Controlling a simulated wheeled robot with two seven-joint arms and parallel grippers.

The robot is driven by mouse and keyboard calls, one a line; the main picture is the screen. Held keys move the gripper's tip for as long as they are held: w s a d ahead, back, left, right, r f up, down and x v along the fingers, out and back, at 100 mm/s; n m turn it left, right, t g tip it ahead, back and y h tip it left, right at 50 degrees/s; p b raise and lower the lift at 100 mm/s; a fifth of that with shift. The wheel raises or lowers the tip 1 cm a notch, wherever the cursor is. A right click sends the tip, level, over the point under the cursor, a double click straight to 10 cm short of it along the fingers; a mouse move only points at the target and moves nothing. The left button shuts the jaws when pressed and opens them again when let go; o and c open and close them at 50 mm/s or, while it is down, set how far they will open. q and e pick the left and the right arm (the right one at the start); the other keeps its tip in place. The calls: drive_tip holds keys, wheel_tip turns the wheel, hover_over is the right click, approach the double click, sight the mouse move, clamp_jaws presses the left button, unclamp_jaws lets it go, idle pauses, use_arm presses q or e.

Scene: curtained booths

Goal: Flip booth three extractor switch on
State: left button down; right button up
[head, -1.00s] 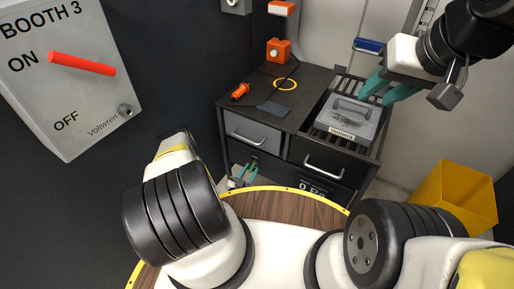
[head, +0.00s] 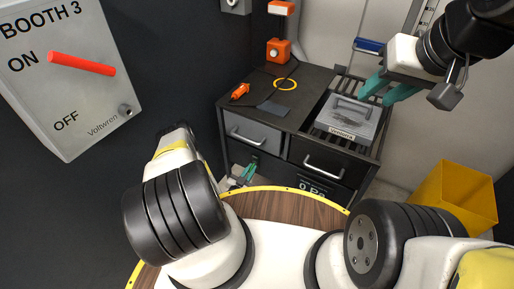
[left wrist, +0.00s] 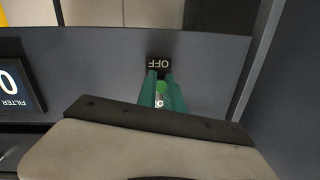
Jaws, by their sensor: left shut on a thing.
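The grey BOOTH 3 box (head: 85,110) is on the dark wall at the left of the head view. Its red lever (head: 82,64) lies beside the word ON, above OFF. My left gripper (head: 243,174) is low at the left of the cabinet front. In the left wrist view its teal fingers (left wrist: 161,90) are shut on a small switch with a green spot (left wrist: 162,87), partly hidden between them. An upside-down OFF label (left wrist: 159,64) is just beyond the fingertips. My right gripper (head: 386,88) is open and empty above the grey Ventorex unit (head: 348,118).
The dark cabinet (head: 268,120) carries a cable, a yellow ring (head: 286,84) and an orange device (head: 278,50). A filter display (left wrist: 14,85) reading 0 is on its front. A yellow bin (head: 455,195) stands at the right.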

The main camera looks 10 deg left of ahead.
sight(251, 169)
use_arm(q)
drive_tip(key=r+g, duration=0.1)
drive_tip(key=g, duration=0.1)
drive_tip(key=g+y, duration=0.1)
drive_tip(key=g, duration=0.1)
drive_tip(key=shift+s+r, duration=0.1)
drive_tip(key=shift+r, duration=0.25)
drive_tip(key=g+y, duration=0.1)
drive_tip(key=g, duration=0.1)
drive_tip(key=r+g, duration=0.1)
drive_tip(key=g, duration=0.1)
drive_tip(key=shift+r+g+y, duration=0.1)
drive_tip(key=shift+g+y, duration=0.3)
drive_tip(key=c, duration=1.5)
unclamp_jaws()
drive_tip(key=shift+v, duration=3.85)
drive_tip(key=shift+r, duration=0.15)
